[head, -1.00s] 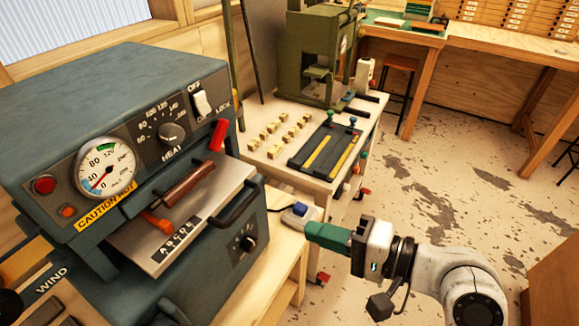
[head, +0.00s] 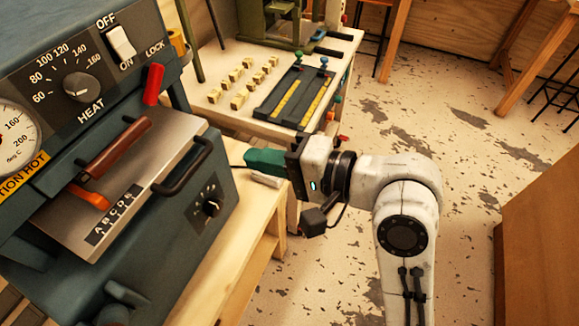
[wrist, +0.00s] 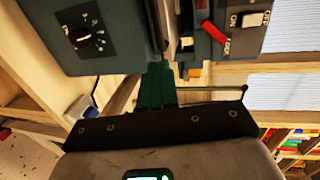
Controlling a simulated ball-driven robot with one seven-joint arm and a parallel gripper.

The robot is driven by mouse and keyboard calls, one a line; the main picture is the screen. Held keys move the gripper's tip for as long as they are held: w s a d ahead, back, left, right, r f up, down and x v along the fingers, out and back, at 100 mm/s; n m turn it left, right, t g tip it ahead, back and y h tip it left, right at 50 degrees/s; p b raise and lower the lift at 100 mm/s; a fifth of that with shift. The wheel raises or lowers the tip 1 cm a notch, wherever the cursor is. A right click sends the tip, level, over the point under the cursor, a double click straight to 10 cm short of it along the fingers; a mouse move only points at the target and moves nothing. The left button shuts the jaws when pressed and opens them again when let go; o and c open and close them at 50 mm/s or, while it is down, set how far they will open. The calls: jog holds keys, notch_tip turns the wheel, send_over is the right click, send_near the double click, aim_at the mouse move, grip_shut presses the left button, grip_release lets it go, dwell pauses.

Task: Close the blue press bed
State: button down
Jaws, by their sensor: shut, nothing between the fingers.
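The blue press (head: 60,100) stands at the left with its gauge, heat dial and red lock lever (head: 153,84). Its bed, a silver plate (head: 140,180), sticks out of the front, with a black handle (head: 183,166) at its outer edge. A brown-red grip and an orange piece lie over the plate. My gripper (head: 252,159), with green fingers, is shut and empty to the right of the handle, with a gap between them in the head view. In the wrist view, the green fingers (wrist: 155,85) point at the press front, near its dial (wrist: 82,33).
A wooden bench (head: 250,225) carries the press; a small grey-blue box (wrist: 80,108) sits on it by my fingers. Behind is a cart with a black tray (head: 293,97), small brass blocks and a green press. A brown cabinet (head: 540,230) is at the right. Floor between is clear.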

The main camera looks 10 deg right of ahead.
send_near(190, 141)
jog(key=shift+w+a+f+p, duration=0.15)
jog(key=shift+w+a+f, duration=0.3)
jog(key=shift+a, duration=0.1)
jog(key=shift+w+a+f+p, duration=0.15)
jog(key=shift+w+a+f, duration=0.15)
jog(key=shift+a+f, duration=0.2)
jog(key=w+a, duration=0.1)
jog(key=w+a+p, duration=0.1)
jog(key=a, duration=0.1)
jog(key=shift+w+a+r, duration=0.15)
jog(key=shift+w+a, duration=0.1)
jog(key=shift+w, duration=0.1)
jog(key=shift+r+p, duration=0.1)
jog(key=shift+p, duration=0.3)
